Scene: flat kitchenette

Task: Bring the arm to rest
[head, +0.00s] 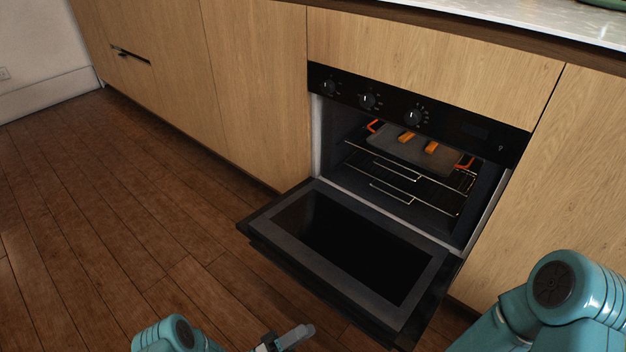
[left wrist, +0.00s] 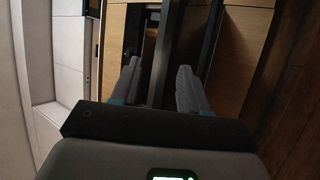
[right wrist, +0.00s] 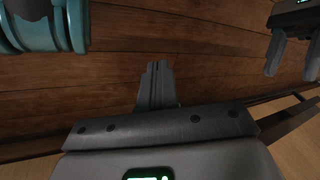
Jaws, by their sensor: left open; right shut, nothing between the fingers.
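My left gripper (head: 287,339) shows at the bottom edge of the head view, low in front of the open oven door. In the left wrist view its two grey fingers (left wrist: 160,78) stand apart with nothing between them. It also shows at the top right of the right wrist view (right wrist: 291,55), fingers apart. My right gripper (right wrist: 157,75) has its fingers together and empty, above the wooden floor. The right gripper is outside the head view; only part of my right arm shows at the lower right there.
The oven (head: 420,115) is open, its dark door (head: 345,262) folded down over the floor. A baking tray (head: 385,150) with orange handles and several orange-brown pieces sits on the upper rack. Wooden cabinets (head: 250,90) flank the oven. The floor (head: 110,220) at left is clear.

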